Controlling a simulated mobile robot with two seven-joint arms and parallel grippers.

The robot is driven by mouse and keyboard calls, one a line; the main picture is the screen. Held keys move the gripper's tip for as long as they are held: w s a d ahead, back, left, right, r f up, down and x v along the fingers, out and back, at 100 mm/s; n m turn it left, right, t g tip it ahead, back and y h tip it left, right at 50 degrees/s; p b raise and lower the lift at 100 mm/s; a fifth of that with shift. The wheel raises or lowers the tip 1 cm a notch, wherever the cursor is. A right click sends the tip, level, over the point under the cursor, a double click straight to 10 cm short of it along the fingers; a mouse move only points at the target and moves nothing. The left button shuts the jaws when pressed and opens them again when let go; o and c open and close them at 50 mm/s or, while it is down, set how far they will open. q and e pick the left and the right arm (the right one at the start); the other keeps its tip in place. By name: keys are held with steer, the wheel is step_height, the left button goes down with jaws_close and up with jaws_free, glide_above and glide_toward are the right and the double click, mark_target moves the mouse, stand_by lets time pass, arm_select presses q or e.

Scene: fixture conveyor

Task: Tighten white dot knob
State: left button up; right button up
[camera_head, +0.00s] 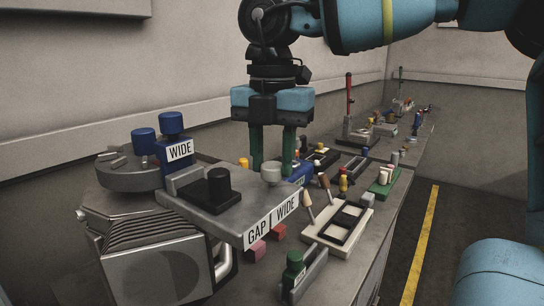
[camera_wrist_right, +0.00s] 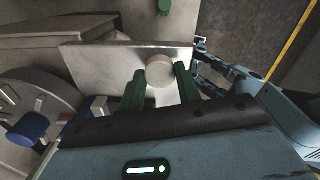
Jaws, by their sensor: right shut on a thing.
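A pale round knob (camera_head: 271,174) stands at the far corner of a grey metal plate (camera_head: 236,218) labelled "GAP" and "WIDE". It also shows in the right wrist view (camera_wrist_right: 160,73). No dot can be made out on it. My right gripper (camera_head: 273,167) points straight down over the plate. Its two green fingers (camera_wrist_right: 160,82) are on either side of the knob and shut on it. A black knob (camera_head: 219,186) on a dark block sits on the same plate, left of my fingers. My left gripper is not in view.
Blue knobs (camera_head: 171,124) and a "WIDE" label stand left of the plate. A white tray (camera_head: 338,236) and several small fixtures crowd the bench to the right. The floor beyond the bench is clear.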

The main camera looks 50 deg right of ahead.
mark_target(272, 165)
steer(key=shift+r, duration=0.1)
steer(key=o, duration=1)
steer(key=shift+c, duration=0.2)
step_height(272, 165, up, 8)
steer(key=shift+f, duration=0.2)
